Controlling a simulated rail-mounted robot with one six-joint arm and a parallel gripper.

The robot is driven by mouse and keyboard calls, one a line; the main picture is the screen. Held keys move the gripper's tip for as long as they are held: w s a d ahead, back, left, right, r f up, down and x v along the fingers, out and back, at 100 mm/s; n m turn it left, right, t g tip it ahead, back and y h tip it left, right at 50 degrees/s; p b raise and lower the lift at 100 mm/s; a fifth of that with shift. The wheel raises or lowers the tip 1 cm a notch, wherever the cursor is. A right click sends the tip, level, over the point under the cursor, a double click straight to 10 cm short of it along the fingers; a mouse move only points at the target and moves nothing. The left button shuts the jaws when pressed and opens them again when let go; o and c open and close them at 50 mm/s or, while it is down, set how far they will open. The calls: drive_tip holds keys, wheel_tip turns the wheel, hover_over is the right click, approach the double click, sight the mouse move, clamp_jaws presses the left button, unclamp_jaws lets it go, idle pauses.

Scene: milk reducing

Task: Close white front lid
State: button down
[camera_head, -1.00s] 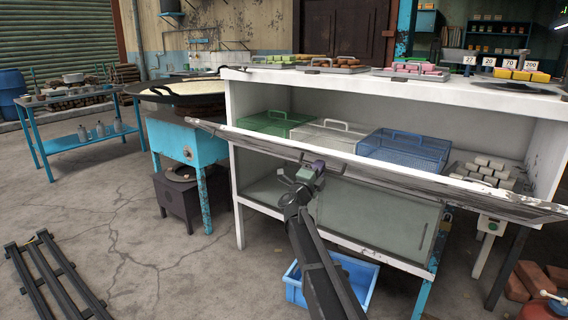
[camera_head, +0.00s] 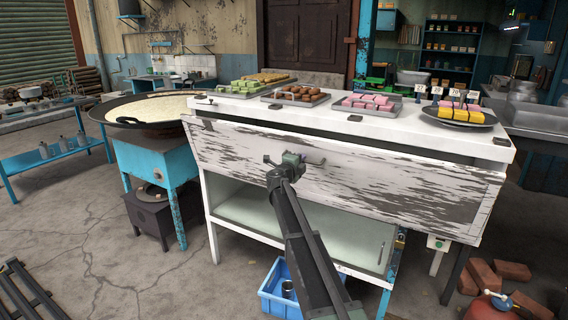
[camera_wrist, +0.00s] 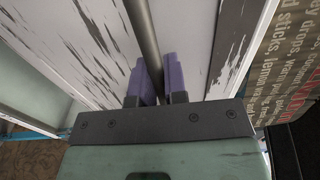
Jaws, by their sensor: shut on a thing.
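The white front lid (camera_head: 390,185), with dark peeling paint, stands nearly upright across the upper compartment of the white counter. Its upper edge looks slightly out from the countertop, with a narrow dark gap between them. My gripper (camera_head: 290,160) is at the lid's handle (camera_head: 314,161), near the middle of its outer face. In the wrist view, the purple-padded fingers of my gripper (camera_wrist: 163,80) are shut around the grey handle bar (camera_wrist: 143,35), with the peeling lid (camera_wrist: 85,40) beside it. The compartment's contents are hidden behind the lid.
Trays of sweets (camera_head: 295,96) and small price signs (camera_head: 447,91) stand on the countertop (camera_head: 330,122). A lower cabinet with a glass front (camera_head: 330,235) is below the lid. A blue crate (camera_head: 272,290) lies on the floor. A large pan (camera_head: 150,108) stands at left.

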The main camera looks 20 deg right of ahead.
sight(306, 151)
drive_tip(key=shift+w+d+r+p, duration=0.2)
drive_tip(key=shift+w+d+r, duration=0.1)
drive_tip(key=shift+w+d, duration=0.35)
drive_tip(key=shift+w+d+r+p, duration=0.15)
drive_tip(key=shift+w+d+r, duration=0.1)
drive_tip(key=shift+w+d, duration=0.35)
drive_tip(key=shift+w+d+r+p, duration=0.2)
drive_tip(key=shift+w+d+r, duration=0.1)
drive_tip(key=shift+w+d, duration=0.3)
drive_tip(key=c, duration=1.4)
unclamp_jaws()
drive_tip(key=shift+d, duration=0.1)
drive_tip(key=shift+c, duration=0.2)
drive_tip(key=shift+s, duration=0.15)
drive_tip(key=v, duration=1)
drive_tip(key=shift+s+a, duration=0.2)
drive_tip(key=shift+a, duration=0.1)
